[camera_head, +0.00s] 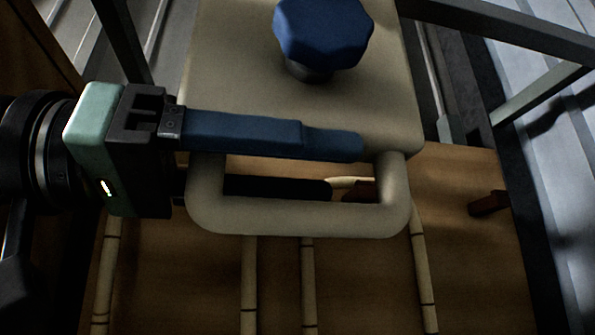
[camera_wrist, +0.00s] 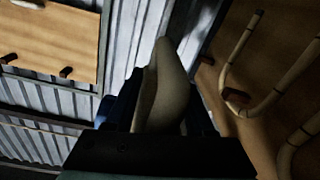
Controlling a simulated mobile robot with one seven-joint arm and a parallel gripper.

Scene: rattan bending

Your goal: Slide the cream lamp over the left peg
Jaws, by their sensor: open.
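The cream lamp (camera_head: 230,60) is a rounded block with a loop handle (camera_head: 300,218) at its near end and a blue knob (camera_head: 322,35) on top. My gripper (camera_head: 345,168) reaches in from the left at the handle. One blue finger crosses over the lamp; the other shows dark through the handle opening. The jaws are open. In the wrist view a cream part (camera_wrist: 165,88) stands between the fingers; contact is unclear. A dark red peg (camera_head: 362,191) shows partly through the handle, and another (camera_head: 488,203) stands further right. Which is the left peg is unclear.
Pale rattan canes (camera_head: 249,285) lie on a wooden board (camera_head: 460,260) below the lamp. In the wrist view a bent cane (camera_wrist: 228,68) curves around a peg (camera_wrist: 236,96). Metal frame bars (camera_head: 500,27) cross the upper right. The board's right side looks mostly clear.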

